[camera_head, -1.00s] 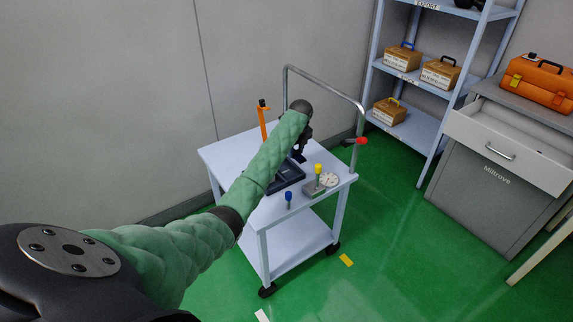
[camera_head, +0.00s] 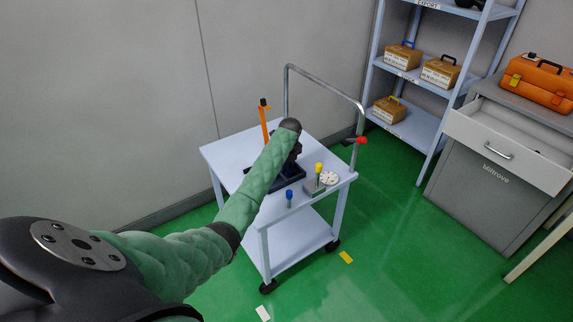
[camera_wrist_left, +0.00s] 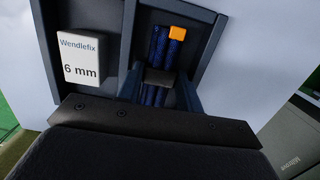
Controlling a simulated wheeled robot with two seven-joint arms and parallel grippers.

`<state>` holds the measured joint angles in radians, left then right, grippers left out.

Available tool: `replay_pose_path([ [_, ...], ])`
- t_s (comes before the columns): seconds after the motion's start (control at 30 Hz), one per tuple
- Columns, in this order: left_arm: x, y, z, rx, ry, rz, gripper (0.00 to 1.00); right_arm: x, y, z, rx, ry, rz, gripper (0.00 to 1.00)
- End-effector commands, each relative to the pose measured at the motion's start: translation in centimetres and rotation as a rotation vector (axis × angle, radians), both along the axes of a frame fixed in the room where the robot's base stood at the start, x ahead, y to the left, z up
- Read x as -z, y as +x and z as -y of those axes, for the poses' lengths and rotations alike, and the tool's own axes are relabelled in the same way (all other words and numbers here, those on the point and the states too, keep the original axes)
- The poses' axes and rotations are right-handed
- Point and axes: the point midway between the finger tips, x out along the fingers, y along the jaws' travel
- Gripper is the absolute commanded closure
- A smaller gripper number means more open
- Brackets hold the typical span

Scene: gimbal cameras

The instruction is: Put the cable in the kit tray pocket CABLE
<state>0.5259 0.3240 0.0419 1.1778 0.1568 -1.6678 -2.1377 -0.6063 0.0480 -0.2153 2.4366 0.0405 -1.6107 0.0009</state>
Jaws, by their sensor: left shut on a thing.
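The cable (camera_wrist_left: 159,55) is a dark blue bundle with a dark band around it and an orange end piece; it shows in the left wrist view. My left gripper (camera_wrist_left: 158,88) is shut on it, with a finger on each side. The cable is at a pocket of the dark kit tray (camera_wrist_left: 117,20); whether it touches the pocket floor I cannot tell. In the head view the tray (camera_head: 291,184) sits on the cart, partly hidden by my left arm, and the cable is hidden. No CABLE label is readable. My right gripper is out of view.
A white box marked Wendlefix 6 mm (camera_wrist_left: 82,60) lies in the neighbouring pocket. On the cart (camera_head: 225,152) stand an orange upright tool (camera_head: 263,122), a blue-topped peg (camera_head: 289,196), a yellow-topped item (camera_head: 318,170) and a round dial (camera_head: 329,178). A metal handle rail (camera_head: 325,82) rises behind.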

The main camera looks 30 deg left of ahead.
Motion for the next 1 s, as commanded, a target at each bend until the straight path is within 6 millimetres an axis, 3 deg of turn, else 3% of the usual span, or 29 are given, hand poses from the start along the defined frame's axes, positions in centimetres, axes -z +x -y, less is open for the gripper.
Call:
replay_pose_path([
  [0.13, 0.2, 0.0, 0.0, 0.0, 0.0, 0.0, 0.88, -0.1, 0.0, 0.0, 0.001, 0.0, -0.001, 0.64],
  [0.17, 0.2, 0.0, 0.0, 0.0, 0.0, 0.0, 0.6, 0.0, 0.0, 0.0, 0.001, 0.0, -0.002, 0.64],
  [0.2, 0.2, 0.0, 0.0, 0.0, 0.0, 0.0, 0.55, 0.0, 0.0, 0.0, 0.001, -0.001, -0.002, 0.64],
  [0.63, -0.8, 0.1, 0.0, 0.0, 0.001, 0.004, 0.55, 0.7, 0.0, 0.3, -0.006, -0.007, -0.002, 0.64],
  [1.0, -7.4, -0.2, 0.7, 0.001, 0.003, 0.004, 0.55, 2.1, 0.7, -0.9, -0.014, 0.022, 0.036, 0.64],
])
